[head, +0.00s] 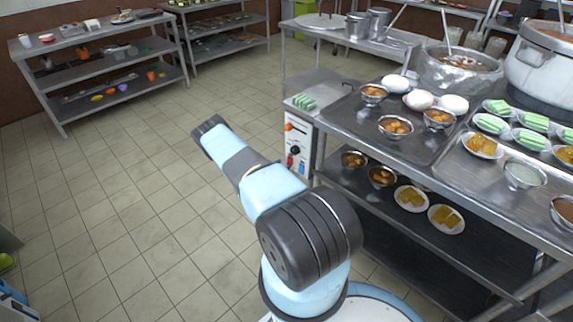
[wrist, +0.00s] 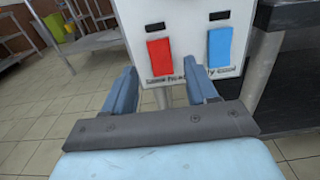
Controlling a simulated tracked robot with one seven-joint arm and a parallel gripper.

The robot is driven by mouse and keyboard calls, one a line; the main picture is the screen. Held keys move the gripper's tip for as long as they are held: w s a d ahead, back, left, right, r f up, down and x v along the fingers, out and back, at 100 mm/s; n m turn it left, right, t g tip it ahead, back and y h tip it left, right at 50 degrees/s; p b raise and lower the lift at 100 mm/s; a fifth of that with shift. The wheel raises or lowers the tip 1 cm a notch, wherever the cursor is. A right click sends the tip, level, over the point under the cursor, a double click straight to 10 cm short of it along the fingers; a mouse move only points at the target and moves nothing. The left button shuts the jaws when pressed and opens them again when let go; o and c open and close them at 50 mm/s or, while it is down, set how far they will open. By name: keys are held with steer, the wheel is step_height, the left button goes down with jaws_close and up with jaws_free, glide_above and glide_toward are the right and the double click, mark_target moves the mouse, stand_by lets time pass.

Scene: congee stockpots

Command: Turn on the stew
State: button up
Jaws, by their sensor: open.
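A white control panel (head: 297,145) faces the aisle at the left end of the steel counter, with an orange-red button, a black dial and small red and blue parts. In the wrist view the panel (wrist: 188,15) has a red switch (wrist: 161,62) and a blue switch (wrist: 220,46), each with a dark slot above. My gripper (wrist: 160,68) is open and empty, its fingers pointing at the panel around the red switch's width. I cannot tell whether it touches. My gripper is not discernible in the head view. A silver pot (head: 459,70) holds brown stew.
A white pot (head: 535,72) stands at the back right. The counter (head: 445,165) carries bowls and plates of food close to my arm. Shelves (head: 105,65) stand at the far left. Tiled floor (head: 120,180) at the left is clear.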

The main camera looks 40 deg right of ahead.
mark_target(289, 161)
steer(key=shift+w+d, duration=0.15)
steer(key=shift+d, duration=1.7)
